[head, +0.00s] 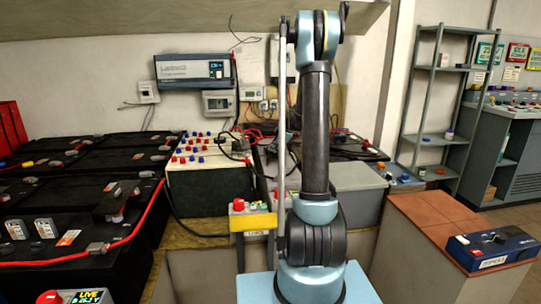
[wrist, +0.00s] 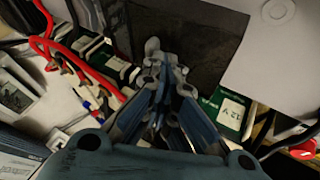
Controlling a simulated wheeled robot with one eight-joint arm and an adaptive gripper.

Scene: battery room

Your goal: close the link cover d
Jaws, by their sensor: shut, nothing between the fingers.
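No cover marked d can be made out. In the head view, black batteries (head: 70,235) stand at the left, and one black cover-like piece (head: 118,197) stands raised and tilted on the front battery top. Whether it is link cover d, I cannot tell. My gripper (wrist: 165,62) shows in the wrist view, shut and empty, pointing at a dark flat surface (wrist: 190,40). I see no cover between or touching its fingers.
A red cable (head: 135,230) runs over the front battery. A box with red and blue terminals (head: 205,190) stands behind it. At the right are a wooden-topped block with a blue device (head: 492,247) and a grey shelf (head: 440,100). Green-and-white boxes (wrist: 228,110) flank my gripper.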

